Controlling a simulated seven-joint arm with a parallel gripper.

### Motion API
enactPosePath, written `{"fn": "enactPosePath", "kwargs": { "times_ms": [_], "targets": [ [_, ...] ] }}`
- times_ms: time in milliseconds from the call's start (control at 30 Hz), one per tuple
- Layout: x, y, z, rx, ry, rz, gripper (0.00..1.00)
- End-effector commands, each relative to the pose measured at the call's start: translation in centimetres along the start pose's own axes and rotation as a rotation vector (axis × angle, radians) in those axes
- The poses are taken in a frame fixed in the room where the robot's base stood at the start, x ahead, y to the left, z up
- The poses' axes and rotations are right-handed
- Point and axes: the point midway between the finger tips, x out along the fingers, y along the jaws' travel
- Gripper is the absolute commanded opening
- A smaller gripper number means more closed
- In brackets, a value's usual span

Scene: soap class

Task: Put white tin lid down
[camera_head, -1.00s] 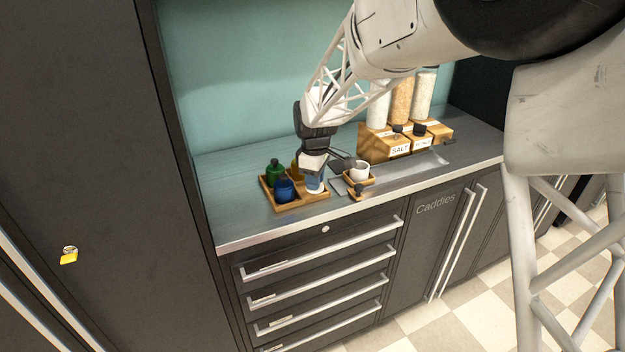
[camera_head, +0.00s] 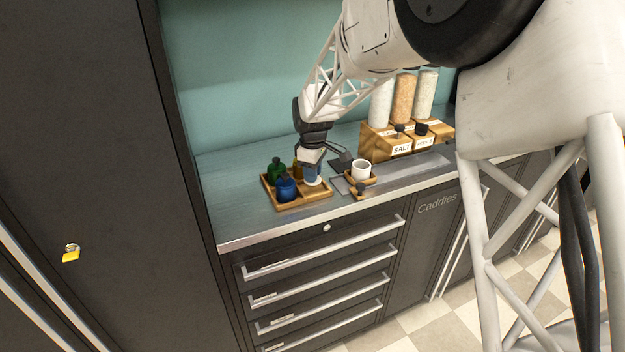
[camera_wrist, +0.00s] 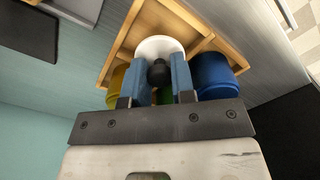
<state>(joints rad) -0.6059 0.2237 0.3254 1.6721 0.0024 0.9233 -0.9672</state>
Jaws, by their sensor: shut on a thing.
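My gripper (camera_head: 312,175) is shut on the white tin lid (camera_head: 313,182) over the right part of a wooden tray (camera_head: 290,208) on the counter. In the wrist view, the blue fingers of my gripper (camera_wrist: 160,82) close on the lid's black knob (camera_wrist: 158,73), and the round white lid (camera_wrist: 158,46) lies beyond it, against the tray's wooden dividers (camera_wrist: 204,43). I cannot tell whether the lid touches the tray floor.
Counter left of the tray is clear.

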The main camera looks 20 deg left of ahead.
Motion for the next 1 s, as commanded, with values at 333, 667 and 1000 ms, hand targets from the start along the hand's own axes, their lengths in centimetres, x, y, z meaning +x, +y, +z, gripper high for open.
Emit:
{"fn": "enactPosePath", "kwargs": {
  "times_ms": [333, 667, 1000],
  "targets": [
    [2.8, 0.0, 0.0, 0.000, 0.000, 0.000, 0.01],
    [2.9, 0.0, 0.0, 0.000, 0.000, 0.000, 0.01],
    [3.0, 0.0, 0.0, 0.000, 0.000, 0.000, 0.49]
  ]
}}
